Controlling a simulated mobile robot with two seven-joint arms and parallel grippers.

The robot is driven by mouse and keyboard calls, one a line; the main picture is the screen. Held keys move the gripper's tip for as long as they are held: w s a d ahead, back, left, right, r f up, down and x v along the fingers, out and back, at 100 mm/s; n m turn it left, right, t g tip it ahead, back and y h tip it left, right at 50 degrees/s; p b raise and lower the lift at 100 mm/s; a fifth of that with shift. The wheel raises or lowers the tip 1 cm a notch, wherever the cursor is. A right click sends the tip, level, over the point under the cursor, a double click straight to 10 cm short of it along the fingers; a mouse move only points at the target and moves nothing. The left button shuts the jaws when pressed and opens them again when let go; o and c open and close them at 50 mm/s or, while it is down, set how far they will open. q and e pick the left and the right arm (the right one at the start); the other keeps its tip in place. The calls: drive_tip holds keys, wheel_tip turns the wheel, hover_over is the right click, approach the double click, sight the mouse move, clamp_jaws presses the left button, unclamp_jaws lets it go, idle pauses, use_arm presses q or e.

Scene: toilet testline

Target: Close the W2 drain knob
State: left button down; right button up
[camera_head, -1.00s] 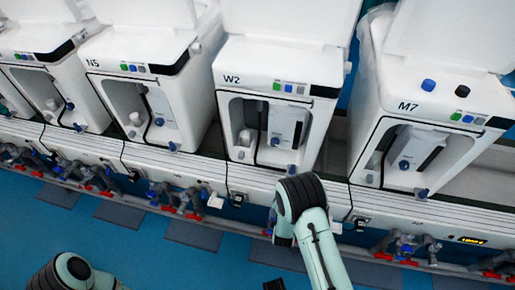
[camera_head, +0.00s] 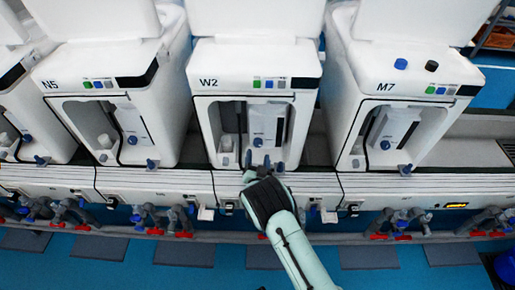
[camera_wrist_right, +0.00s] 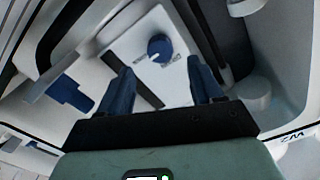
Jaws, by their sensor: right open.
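The W2 unit (camera_head: 208,83) is a white box with an open front bay, in the middle of the head view. A round blue knob (camera_head: 257,142) sits on the white panel inside this bay. In the right wrist view the knob (camera_wrist_right: 159,47) lies beyond and between the fingertips, with small unreadable labels beside it. I cannot tell for sure that it is the drain knob. My right gripper (camera_head: 257,161) is at the bay's front, below the knob. Its fingers (camera_wrist_right: 161,72) are open, with nothing between them. My left gripper is out of view.
A blue tap-like part (camera_wrist_right: 70,92) is left of the fingers in the right wrist view. A white cup (camera_wrist_right: 253,92) stands to the right. The N5 unit (camera_head: 49,85) and M7 unit (camera_head: 385,87) flank W2. Pipes with red-handled valves (camera_head: 380,236) run below the bench.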

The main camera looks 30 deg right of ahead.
sight(258, 145)
drive_tip(key=x, duration=0.5)
drive_tip(key=shift+w+d+b, duration=0.2)
drive_tip(key=shift+w+b, duration=0.1)
drive_tip(key=shift+b, duration=0.1)
drive_tip(key=c, duration=1.1)
